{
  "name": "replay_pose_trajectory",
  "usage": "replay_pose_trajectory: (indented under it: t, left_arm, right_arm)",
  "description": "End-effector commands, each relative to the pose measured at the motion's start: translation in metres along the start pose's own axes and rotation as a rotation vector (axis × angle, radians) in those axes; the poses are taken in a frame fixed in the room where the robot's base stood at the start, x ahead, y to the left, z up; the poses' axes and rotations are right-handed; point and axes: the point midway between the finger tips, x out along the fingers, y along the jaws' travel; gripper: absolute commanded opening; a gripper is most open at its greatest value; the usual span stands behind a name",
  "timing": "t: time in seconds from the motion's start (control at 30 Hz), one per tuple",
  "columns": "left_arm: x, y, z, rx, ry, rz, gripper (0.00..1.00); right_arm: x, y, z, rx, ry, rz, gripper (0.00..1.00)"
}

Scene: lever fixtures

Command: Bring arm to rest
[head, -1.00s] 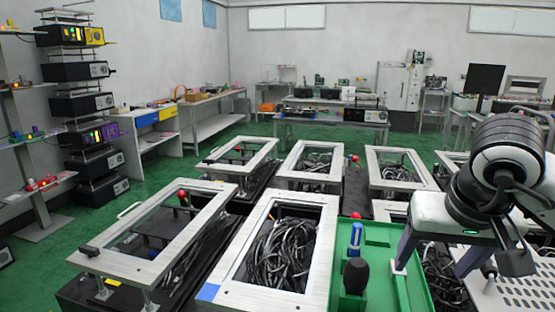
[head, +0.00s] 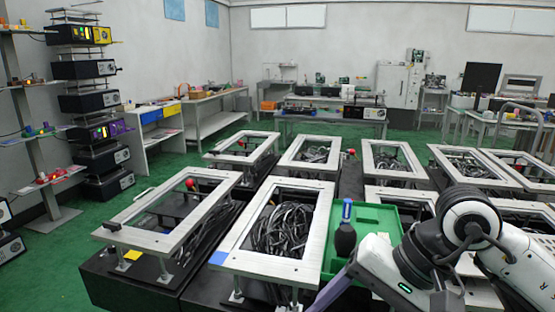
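My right arm comes in from the lower right. Its gripper (head: 388,298) hangs low over the front right of the fixtures, beside the green tray (head: 377,217). Its two fingers stand wide apart with nothing seen between them. The fingertips are at or past the lower edge of the picture. My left gripper is not in view. A red lever knob (head: 190,184) shows in the left front fixture frame, and another red knob (head: 352,152) stands between the frames behind.
Metal frames with black cables (head: 283,228) fill the middle. Equipment shelves (head: 92,130) stand at left. Green floor (head: 60,250) is clear at left.

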Motion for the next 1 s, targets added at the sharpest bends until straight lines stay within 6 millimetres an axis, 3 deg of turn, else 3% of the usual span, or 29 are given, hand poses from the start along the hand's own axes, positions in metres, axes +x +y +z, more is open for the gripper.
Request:
replay_pose_trajectory:
  t: [0.03, 0.13, 0.2, 0.3, 0.37, 0.47, 0.57, 0.6, 0.63, 0.7, 0.8, 0.9, 1.0]
  left_arm:
    - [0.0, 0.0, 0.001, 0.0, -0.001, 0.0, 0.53]
    - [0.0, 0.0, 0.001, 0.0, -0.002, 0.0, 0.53]
    - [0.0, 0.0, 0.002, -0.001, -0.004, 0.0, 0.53]
    - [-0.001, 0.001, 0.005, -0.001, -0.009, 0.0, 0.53]
    - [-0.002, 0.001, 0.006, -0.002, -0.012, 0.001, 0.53]
    - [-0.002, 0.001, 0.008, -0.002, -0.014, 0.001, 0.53]
    - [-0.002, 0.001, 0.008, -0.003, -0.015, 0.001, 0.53]
    - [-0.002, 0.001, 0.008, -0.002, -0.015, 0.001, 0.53]
    - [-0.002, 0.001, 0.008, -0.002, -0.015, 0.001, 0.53]
    - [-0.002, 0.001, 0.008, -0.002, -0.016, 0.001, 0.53]
    - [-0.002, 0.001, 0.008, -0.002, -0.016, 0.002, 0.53]
    - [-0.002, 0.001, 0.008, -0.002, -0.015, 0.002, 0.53]
    - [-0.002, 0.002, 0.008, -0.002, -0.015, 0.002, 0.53]
  right_arm:
    - [0.016, -0.01, 0.022, 0.074, -0.106, -0.068, 0.68]
    - [0.034, -0.044, 0.072, 0.319, -0.387, -0.243, 0.68]
    - [0.032, -0.071, 0.1, 0.551, -0.621, -0.365, 0.68]
    - [0.014, -0.103, 0.112, 0.929, -0.964, -0.503, 0.68]
    - [0.003, -0.115, 0.102, 1.175, -1.171, -0.566, 0.68]
    - [-0.006, -0.114, 0.062, 1.613, -1.52, -0.64, 0.68]
    - [0.008, -0.083, 0.007, 2.068, -1.871, -0.686, 0.68]
    - [0.021, -0.062, -0.013, 2.245, -2.006, -0.696, 0.68]
    - [0.032, -0.046, -0.025, -2.225, 1.974, 0.659, 0.68]
    - [0.06, -0.006, -0.046, -2.016, 1.766, 0.548, 0.68]
    - [0.106, 0.056, -0.058, -1.737, 1.505, 0.43, 0.68]
    - [0.152, 0.117, -0.051, -1.477, 1.276, 0.346, 0.68]
    - [0.194, 0.175, -0.029, -1.232, 1.072, 0.284, 0.68]
